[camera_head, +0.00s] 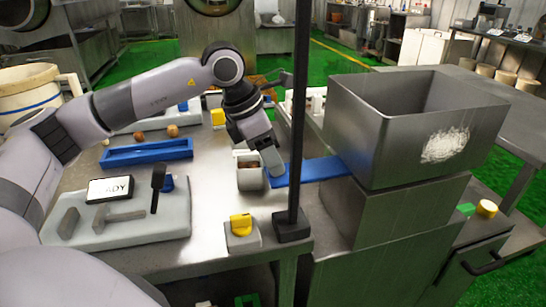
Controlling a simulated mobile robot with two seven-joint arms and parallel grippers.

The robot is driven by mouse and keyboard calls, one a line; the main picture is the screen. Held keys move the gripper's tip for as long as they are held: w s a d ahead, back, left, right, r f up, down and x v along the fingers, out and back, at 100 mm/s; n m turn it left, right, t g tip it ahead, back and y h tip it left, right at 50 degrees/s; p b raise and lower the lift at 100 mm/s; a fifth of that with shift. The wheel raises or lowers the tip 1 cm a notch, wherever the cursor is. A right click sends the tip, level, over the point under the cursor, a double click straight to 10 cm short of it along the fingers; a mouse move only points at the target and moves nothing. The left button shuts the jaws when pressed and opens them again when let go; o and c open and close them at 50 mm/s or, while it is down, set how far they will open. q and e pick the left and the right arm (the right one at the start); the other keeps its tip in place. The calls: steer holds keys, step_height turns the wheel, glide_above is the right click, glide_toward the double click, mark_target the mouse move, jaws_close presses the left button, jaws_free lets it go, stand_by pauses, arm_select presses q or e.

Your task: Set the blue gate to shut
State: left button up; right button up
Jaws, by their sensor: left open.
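The blue gate (318,170) is a flat blue slab sticking out to the left from under the big steel hopper (365,130). Its right end is hidden at the hopper. My left gripper (272,170) points down at the gate's left end and is open. Its fingertips overlap the gate's end in the picture, and I cannot tell whether they touch it. My right gripper is not in view.
A dark upright post (298,110) stands in front of the gate. A small metal cup (250,178) is just left of my gripper. A yellow knob (241,224) sits nearer the front, and a blue tray (146,152) lies to the left.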

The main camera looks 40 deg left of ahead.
mark_target(311, 168)
arm_select(q)
steer(key=shift+w+d+f, duration=0.15)
steer(key=shift+w+f, duration=0.05)
steer(key=shift+f, duration=0.3)
jaws_close()
steer(key=shift+w+d+r+p, duration=0.1)
steer(key=shift+w+d+p, duration=0.05)
steer(key=shift+w+d, duration=1)
steer(key=shift+w+d+p, duration=0.15)
steer(key=shift+w+d, duration=0.75)
steer(key=shift+w, duration=0.35)
steer(key=shift+c, duration=0.5)
jaws_free()
steer(key=shift+o, duration=0.5)
steer(key=shift+w+d, duration=0.1)
steer(key=shift+d, duration=0.05)
